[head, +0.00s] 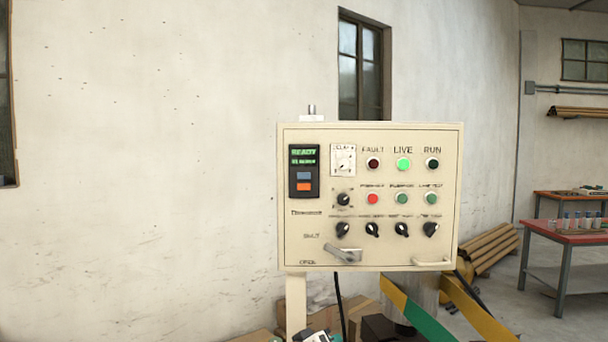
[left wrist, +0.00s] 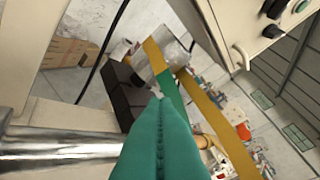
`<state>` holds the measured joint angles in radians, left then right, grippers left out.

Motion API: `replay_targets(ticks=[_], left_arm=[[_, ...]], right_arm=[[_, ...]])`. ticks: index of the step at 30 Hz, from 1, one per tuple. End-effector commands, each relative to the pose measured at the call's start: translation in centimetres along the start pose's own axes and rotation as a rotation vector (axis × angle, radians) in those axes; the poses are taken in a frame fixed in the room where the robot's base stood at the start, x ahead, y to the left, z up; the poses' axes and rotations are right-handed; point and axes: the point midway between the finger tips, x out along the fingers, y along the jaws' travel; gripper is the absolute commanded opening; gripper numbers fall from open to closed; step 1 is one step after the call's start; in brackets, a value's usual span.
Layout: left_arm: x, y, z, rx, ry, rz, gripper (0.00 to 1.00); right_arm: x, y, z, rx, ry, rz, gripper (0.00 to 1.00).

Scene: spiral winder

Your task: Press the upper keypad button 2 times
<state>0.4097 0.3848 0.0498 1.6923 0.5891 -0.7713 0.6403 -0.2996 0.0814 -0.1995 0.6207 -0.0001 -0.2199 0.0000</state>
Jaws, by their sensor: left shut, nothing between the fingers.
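A cream control panel (head: 368,259) stands in front of the wall in the head view. At its upper left is a black keypad unit (head: 293,188) with a lit green display. The upper keypad button (head: 303,175) is blue, and the lower keypad button (head: 303,187) is orange. My left gripper (head: 313,337) barely shows at the bottom edge of the head view, below the panel and apart from the keypad. In the left wrist view its teal fingers (left wrist: 158,98) are together and empty. The keypad does not show there; a panel corner with a handle (left wrist: 241,57) does.
The panel carries several knobs and lamps, a lever (head: 343,254) and a handle (head: 431,262). Yellow and green bands (head: 418,315) run below it at right. Cardboard boxes (head: 262,336) lie beneath. A red-topped table (head: 570,235) stands far right. The space left of the panel looks clear.

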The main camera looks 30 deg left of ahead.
Motion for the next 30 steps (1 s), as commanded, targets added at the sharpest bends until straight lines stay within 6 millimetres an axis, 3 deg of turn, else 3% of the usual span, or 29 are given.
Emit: replay_targets(ticks=[1,6,12,15,21,30], left_arm=[[-0.3,-2.3,3.6,-0.038,-0.05,-0.05,0.0],[-2.6,-8.9,13.3,-0.182,-0.177,-0.222,0.0],[-7.0,-15.4,22.4,-0.324,-0.28,-0.419,0.0],[-9.0,-17.5,25.4,-0.37,-0.309,-0.491,0.0],[-11.0,-19.4,27.9,-0.416,-0.331,-0.561,0.0],[-11.1,-19.4,28.0,-0.419,-0.332,-0.565,0.0]], right_arm=[[-0.3,0.0,0.0,0.0,0.0,0.001,0.47],[-0.7,0.1,0.1,0.0,0.0,0.002,0.47],[-1.1,0.2,0.1,0.0,0.0,0.003,0.47],[-1.2,0.2,0.1,0.0,0.001,0.003,0.47],[-1.3,0.2,0.1,0.0,0.001,0.003,0.47],[-1.3,0.2,0.1,0.0,0.001,0.003,0.47]])
